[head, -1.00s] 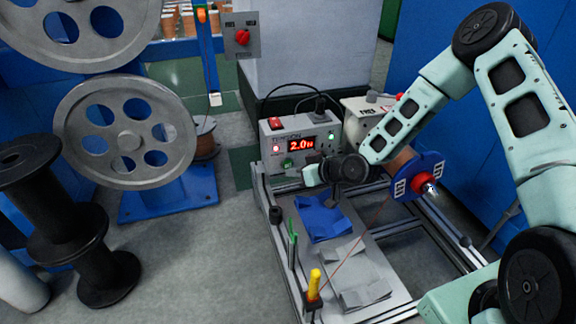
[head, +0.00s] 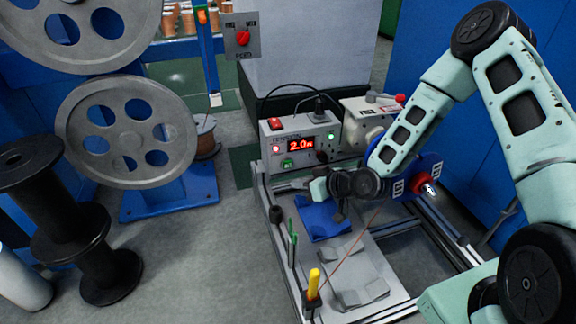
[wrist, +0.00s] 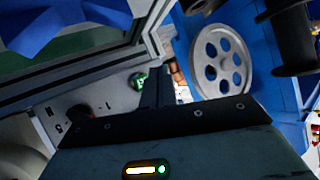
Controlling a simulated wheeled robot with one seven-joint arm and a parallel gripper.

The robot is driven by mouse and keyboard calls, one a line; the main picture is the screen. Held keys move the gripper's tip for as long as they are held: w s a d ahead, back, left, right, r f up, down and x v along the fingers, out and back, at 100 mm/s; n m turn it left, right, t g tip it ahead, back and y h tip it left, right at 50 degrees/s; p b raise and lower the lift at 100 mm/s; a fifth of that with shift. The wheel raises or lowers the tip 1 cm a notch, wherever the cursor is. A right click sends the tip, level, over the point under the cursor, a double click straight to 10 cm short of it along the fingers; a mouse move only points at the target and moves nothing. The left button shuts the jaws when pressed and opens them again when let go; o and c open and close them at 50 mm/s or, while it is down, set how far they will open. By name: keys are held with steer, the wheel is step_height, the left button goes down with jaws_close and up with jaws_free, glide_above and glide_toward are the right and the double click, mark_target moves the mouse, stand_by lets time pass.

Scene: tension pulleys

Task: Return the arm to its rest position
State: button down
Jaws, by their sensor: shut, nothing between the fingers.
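My arm reaches in from the right of the head view, bent at the elbow, with its forearm sloping down to the left over the machine frame. My gripper (head: 340,214) points down at the near side of the tension unit, above the blue angled pad (head: 319,222). It is shut and empty. It is small and dark in the head view, partly hidden by my wrist. In the wrist view the dark fingers (wrist: 154,86) show close together, beside the unit's panel.
The tension unit (head: 296,141) with its lit display stands behind my wrist. A blue-flanged spool (head: 428,170) sits right of it. A grey pad (head: 352,272) and a yellow-tipped post (head: 314,282) are nearer. Large pulleys (head: 128,135) and black spools (head: 75,235) stand left. Floor between is clear.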

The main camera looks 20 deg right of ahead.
stand_by(0.4)
steer(key=s+a+r+n+g+h+p, duration=0.2)
steer(key=s+a+r+g+p, duration=0.15)
steer(key=s+r, duration=0.35)
steer(key=s+a+r+n+g+h+p, duration=0.1)
steer(key=s+a+r+g+h+p, duration=0.25)
steer(key=r, duration=0.55)
steer(key=s+r+g+h+p, duration=0.25)
steer(key=s+r+p, duration=0.35)
steer(key=s+r, duration=1.35)
step_height(320, 180, up, 35)
steer(key=s+y+p, duration=0.1)
steer(key=p, duration=3.5)
steer(key=shift+s+p, duration=0.2)
steer(key=shift+p, duration=0.15)
